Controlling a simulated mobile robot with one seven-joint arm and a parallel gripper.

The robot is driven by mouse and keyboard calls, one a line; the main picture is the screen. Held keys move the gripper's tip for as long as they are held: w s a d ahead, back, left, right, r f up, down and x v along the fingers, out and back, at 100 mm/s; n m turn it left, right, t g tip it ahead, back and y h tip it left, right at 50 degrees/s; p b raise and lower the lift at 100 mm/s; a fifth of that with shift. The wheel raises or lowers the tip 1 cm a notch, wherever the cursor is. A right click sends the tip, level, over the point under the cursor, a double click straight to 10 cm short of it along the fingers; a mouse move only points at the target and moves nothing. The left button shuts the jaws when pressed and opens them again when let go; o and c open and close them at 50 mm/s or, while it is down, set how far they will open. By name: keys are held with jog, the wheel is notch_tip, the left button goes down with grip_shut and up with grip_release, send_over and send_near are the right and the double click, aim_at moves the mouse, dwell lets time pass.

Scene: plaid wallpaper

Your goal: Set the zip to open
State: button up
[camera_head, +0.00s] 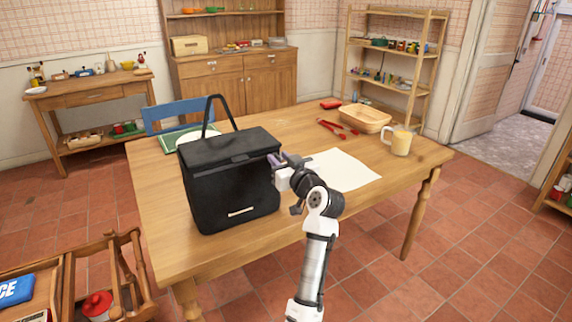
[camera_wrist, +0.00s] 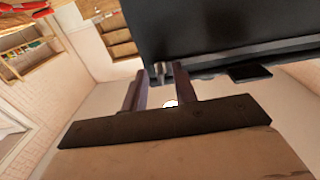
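A black cooler bag (camera_head: 230,185) stands upright on the wooden table, with its lid down and its handle strap raised. A seam runs around it just below the lid. My gripper (camera_head: 276,162) is at the bag's upper right side, close to that seam. In the wrist view the bag (camera_wrist: 225,28) fills the upper right. There the two fingers of my gripper (camera_wrist: 160,78) stand apart, with a small grey metal piece (camera_wrist: 160,68), perhaps the zip pull, seen between their tips. I cannot tell whether the fingers touch it. How far the zip is open cannot be made out.
A white sheet (camera_head: 343,170) lies right of the bag. A plate (camera_head: 188,138) on a green mat is behind the bag. The table's front right is clear.

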jog(key=b+v, duration=0.2)
jog(key=v, duration=1.1)
jog(key=shift+s+d+b, duration=0.25)
jog(key=shift+b, duration=0.15)
